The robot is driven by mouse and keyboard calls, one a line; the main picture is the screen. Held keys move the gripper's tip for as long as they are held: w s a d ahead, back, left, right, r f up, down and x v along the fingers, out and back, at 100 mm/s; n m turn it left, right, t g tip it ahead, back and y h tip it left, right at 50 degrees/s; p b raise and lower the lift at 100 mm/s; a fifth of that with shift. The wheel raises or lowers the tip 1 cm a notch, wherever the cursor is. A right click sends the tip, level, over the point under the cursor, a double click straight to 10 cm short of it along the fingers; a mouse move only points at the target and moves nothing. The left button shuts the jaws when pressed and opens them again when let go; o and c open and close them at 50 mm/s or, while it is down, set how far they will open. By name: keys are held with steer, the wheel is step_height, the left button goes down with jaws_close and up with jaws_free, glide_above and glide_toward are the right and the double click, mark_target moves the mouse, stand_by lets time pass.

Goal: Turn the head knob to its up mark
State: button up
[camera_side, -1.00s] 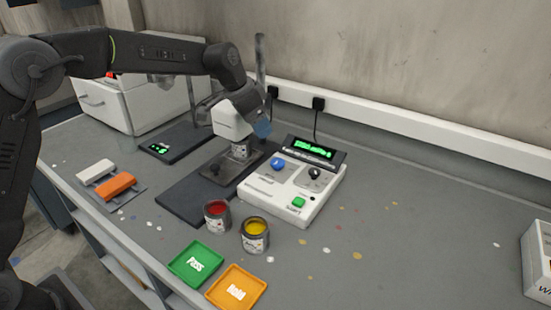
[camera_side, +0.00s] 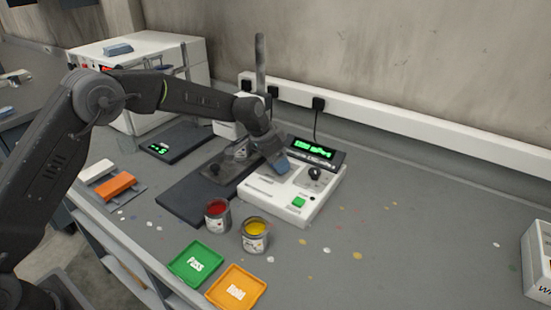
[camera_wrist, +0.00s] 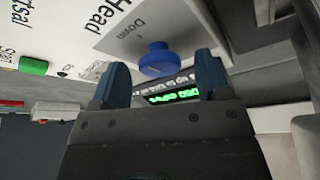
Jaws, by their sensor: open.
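The white control box (camera_side: 262,199) stands on the bench with its lit green display (camera_side: 313,150) at the back. In the wrist view, the blue head knob (camera_wrist: 157,60) sits beside the printed words "Head" and "Down". Its pointer direction cannot be made out. My gripper (camera_side: 280,165) is low over the left part of the box and hides the blue knob in the side view. In the wrist view, my gripper (camera_wrist: 160,78) is open, with one finger on each side of the knob; contact cannot be told.
A black knob (camera_side: 314,173) and a green button (camera_side: 298,202) are on the same box. Red (camera_side: 217,222) and yellow (camera_side: 255,243) paint cans stand close in front. Green (camera_side: 195,264) and orange (camera_side: 236,289) trays lie nearer. The bench to the right is mostly clear.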

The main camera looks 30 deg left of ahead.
steer(key=c, duration=0.9)
steer(key=shift+c, duration=0.2)
